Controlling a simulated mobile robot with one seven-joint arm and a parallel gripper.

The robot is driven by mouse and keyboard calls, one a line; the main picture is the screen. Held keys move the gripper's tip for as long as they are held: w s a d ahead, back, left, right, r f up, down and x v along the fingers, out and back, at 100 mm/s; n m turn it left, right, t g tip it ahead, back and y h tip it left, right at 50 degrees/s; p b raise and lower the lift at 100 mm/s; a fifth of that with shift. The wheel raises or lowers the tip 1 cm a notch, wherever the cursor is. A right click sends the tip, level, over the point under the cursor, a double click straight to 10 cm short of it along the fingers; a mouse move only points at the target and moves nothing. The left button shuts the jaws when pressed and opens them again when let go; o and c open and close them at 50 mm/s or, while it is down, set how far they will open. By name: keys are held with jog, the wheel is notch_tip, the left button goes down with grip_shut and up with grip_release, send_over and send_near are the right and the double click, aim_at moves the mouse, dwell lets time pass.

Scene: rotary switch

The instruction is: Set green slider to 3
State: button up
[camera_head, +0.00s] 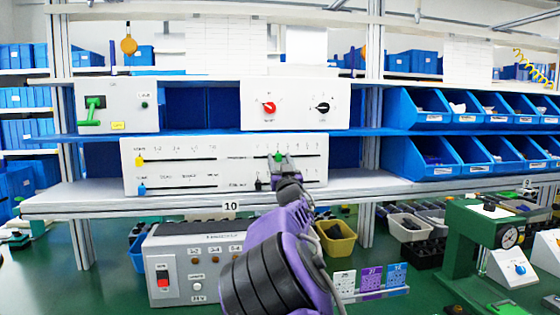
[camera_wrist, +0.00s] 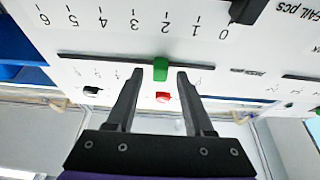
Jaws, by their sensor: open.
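The green slider (camera_head: 278,156) sits on the upper right slot of the white slider panel (camera_head: 215,177). In the wrist view the green slider (camera_wrist: 160,67) stands on a dark slot, between my two fingertips. My gripper (camera_wrist: 160,74) is open, with one finger on each side of the slider and a visible gap to each. In the head view my gripper (camera_head: 284,164) reaches up to the slider from below and covers part of the panel.
A black slider (camera_head: 259,184) is on the slot below. Yellow (camera_head: 139,160) and blue (camera_head: 141,189) sliders are at the panel's left. Above is a box with red (camera_head: 269,108) and black (camera_head: 322,107) knobs. Blue bins (camera_head: 427,107) stand right.

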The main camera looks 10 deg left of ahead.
jog(key=shift+c, duration=0.3)
grip_shut()
dwell(1.1)
